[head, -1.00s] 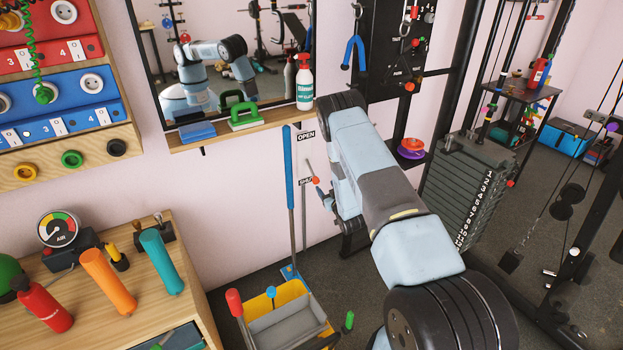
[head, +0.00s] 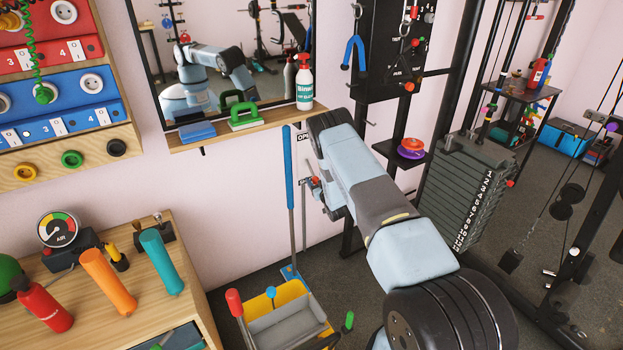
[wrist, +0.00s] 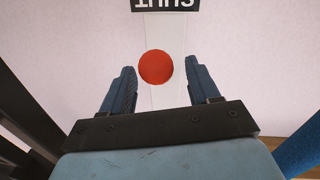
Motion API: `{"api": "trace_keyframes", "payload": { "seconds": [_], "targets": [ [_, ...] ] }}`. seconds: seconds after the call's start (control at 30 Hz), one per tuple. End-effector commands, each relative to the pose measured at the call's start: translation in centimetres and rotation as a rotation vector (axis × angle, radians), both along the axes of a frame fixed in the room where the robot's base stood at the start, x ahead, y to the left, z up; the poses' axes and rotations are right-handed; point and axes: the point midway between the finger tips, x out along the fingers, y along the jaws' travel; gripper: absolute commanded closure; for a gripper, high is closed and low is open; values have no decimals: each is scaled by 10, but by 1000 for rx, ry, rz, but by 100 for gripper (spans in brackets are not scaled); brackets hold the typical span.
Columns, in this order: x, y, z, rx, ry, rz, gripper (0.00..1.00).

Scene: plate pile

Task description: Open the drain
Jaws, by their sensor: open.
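A round red knob (wrist: 156,67) shows in the wrist view in front of a pale vertical strip (wrist: 165,30) on the wall. A black label reading SHUT (wrist: 165,5) sits upside down at the top edge there. The same knob shows small in the head view (head: 315,181), beside my arm. An OPEN label (head: 302,137) is higher on the wall, partly covered by my arm. My gripper (wrist: 160,72) is open, one finger on each side of the knob, with gaps visible on both sides. Whether the knob lies fully at fingertip depth is unclear.
A blue-handled pole (head: 289,180) stands left of the knob, above a yellow mop bucket (head: 265,305). A wooden shelf (head: 185,143) with a bottle (head: 305,80) is above. Black gym frames stand to the right. A wooden bench (head: 140,290) is at left.

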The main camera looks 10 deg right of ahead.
Motion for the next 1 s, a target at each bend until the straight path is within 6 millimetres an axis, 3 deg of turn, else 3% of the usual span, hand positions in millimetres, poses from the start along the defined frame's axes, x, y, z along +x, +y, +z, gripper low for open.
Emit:
{"api": "trace_keyframes", "payload": {
  "seconds": [0.23,0.57,1.0],
  "targets": [
    [22,4,0,1,-1,-1,39],
    [25,4,0,1,1,-1,39],
    [25,5,0,1,1,-1,79]
  ]
}}
